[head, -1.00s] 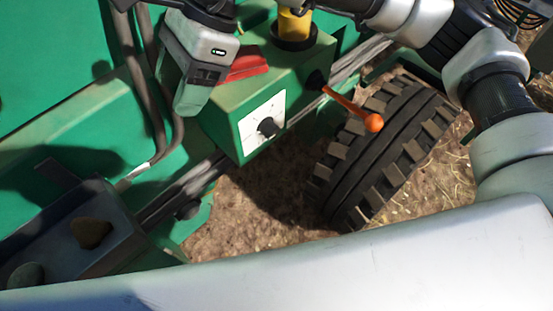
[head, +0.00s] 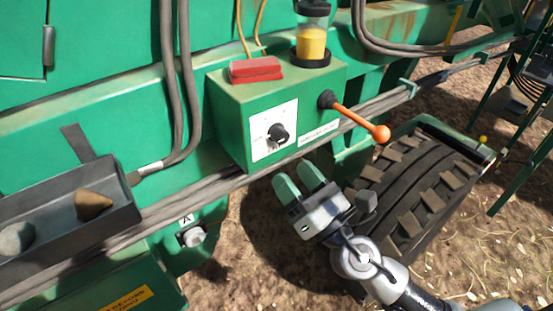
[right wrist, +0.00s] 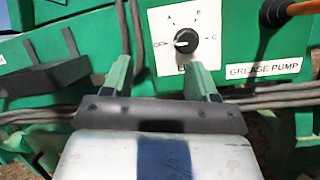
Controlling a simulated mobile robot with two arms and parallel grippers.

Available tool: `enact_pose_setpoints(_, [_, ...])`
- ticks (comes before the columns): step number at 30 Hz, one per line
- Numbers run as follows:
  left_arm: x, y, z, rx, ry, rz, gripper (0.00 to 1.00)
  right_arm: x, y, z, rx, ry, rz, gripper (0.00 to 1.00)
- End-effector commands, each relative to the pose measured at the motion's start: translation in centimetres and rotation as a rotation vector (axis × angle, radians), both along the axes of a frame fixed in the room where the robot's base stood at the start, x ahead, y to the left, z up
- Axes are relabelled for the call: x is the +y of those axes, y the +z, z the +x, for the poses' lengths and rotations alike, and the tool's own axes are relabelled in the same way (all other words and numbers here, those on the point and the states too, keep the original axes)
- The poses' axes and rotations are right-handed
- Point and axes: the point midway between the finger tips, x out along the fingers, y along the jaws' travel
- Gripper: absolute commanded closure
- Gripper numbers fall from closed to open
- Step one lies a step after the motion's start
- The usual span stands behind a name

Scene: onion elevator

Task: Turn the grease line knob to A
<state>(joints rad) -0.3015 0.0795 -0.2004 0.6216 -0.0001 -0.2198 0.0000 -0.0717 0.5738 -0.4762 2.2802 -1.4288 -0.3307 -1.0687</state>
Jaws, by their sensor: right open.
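The grease line knob (head: 278,134) is a black dial on a white plate (head: 262,147) on the front of a green box (head: 228,112). In the right wrist view the knob (right wrist: 187,40) is surrounded by letters A, B and C and a mark at its left. Its white pointer appears to point left, towards that mark. My right gripper (head: 298,181) is open and empty, below and right of the plate in the head view. In the right wrist view its green fingers (right wrist: 157,70) stand apart, below the knob and not touching it. My left gripper is out of view.
An orange-tipped lever (head: 360,120) sticks out right of the plate, above a large tyre (head: 410,195). A red block (head: 256,69) and a yellow-filled jar (head: 312,40) sit on the box. A grey tray (head: 128,206) holding stones is at left. Hoses run below the box.

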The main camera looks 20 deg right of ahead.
Motion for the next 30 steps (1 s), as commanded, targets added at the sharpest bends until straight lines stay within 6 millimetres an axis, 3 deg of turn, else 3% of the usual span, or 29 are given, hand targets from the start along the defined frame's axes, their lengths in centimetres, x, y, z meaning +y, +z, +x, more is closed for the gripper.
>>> enact_pose_setpoints(1, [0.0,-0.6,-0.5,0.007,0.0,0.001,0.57,-1.3,-1.2,-0.5,0.015,-0.058,-0.001,0.42])
enact_pose_setpoints(3, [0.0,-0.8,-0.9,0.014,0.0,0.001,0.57,-2.6,-1.9,-0.9,0.024,-0.119,-0.002,0.42])
enact_pose_setpoints(7, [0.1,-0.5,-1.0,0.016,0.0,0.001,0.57,-3.5,-1.9,-0.9,0.028,-0.166,-0.005,0.42])
enact_pose_setpoints(11, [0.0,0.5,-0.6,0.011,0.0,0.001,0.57,-3.2,-1.1,0.4,0.028,-0.168,-0.003,0.42])
enact_pose_setpoints(21, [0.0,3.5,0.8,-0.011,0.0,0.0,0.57,-1.7,1.3,6.1,0.029,-0.164,-0.003,0.42])
enact_pose_setpoints(30, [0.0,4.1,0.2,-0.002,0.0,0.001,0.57,-1.1,1.9,8.5,0.031,-0.164,-0.004,0.42])
